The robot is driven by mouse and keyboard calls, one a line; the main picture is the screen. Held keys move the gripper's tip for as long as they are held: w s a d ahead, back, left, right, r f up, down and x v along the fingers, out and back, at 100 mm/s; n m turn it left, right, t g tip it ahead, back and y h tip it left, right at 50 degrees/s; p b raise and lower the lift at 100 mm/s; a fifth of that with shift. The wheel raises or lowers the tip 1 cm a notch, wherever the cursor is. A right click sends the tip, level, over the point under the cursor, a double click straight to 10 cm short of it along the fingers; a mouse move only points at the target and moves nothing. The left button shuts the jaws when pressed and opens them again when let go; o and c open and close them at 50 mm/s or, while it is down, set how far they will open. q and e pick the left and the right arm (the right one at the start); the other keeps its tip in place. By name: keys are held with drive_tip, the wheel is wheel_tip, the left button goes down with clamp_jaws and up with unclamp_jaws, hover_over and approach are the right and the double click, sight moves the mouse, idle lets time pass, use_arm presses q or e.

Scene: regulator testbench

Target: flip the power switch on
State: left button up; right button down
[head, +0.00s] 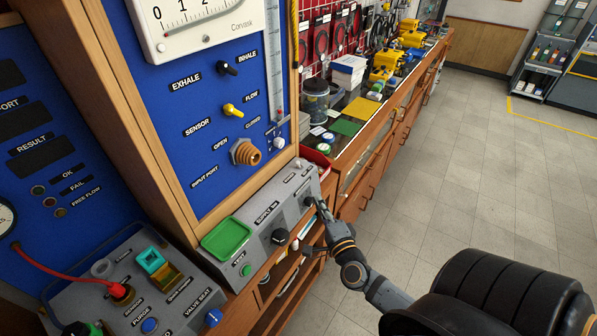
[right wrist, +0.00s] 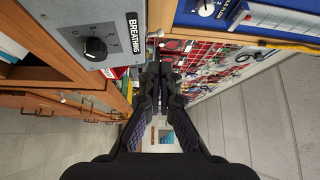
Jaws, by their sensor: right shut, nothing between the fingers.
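The grey supply console (head: 262,238) stands below the blue panel in the head view. I cannot make out for certain which part is the power switch; a small metal fitting (head: 298,164) stands at the console's far top corner. My right gripper (head: 321,205) is shut and empty, its tips close to the console's right end, beside a dark knob (head: 308,201). Whether they touch it I cannot tell. In the right wrist view the shut fingers (right wrist: 160,68) point past the grey panel with the BREATHING knob (right wrist: 95,48). My left gripper is not in view.
The blue panel (head: 205,150) with its levers and brass port (head: 245,152) rises behind the console. Another grey console (head: 135,290) with a red cable is at lower left. A cluttered wooden bench (head: 375,150) runs away behind. The tiled floor at right is clear.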

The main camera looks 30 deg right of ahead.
drive_tip(key=p, duration=0.1)
approach(298, 165)
drive_tip(key=x, duration=0.7)
drive_tip(key=shift+s+r, duration=0.1)
drive_tip(key=shift+r, duration=0.05)
